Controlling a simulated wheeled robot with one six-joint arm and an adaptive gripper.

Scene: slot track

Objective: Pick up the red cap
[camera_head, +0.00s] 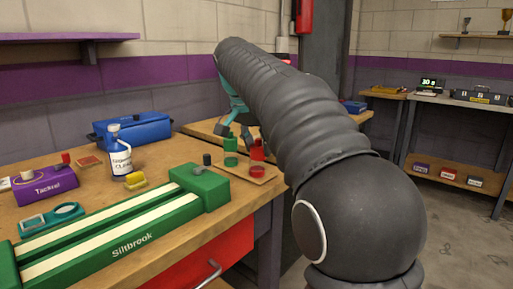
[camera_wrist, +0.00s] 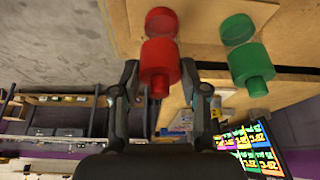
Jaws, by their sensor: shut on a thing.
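The red cap (camera_wrist: 159,62), a stepped cylinder with a narrower end, sits between the two fingers of my gripper (camera_wrist: 160,80) in the wrist view. The fingers are shut on it. In the head view the red cap (camera_head: 257,150) shows beside my arm, partly hidden. I cannot tell whether it touches the board below. A flat red disc (camera_head: 257,172) lies on the wooden board just in front of it; it also shows in the wrist view (camera_wrist: 161,21).
A matching green piece (camera_head: 231,145) and green disc (camera_head: 231,161) stand close to the left. A green Siltbrook track (camera_head: 120,243), yellow sponge (camera_head: 135,180), white bottle (camera_head: 120,158) and blue toolbox (camera_head: 135,130) occupy the bench further left.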

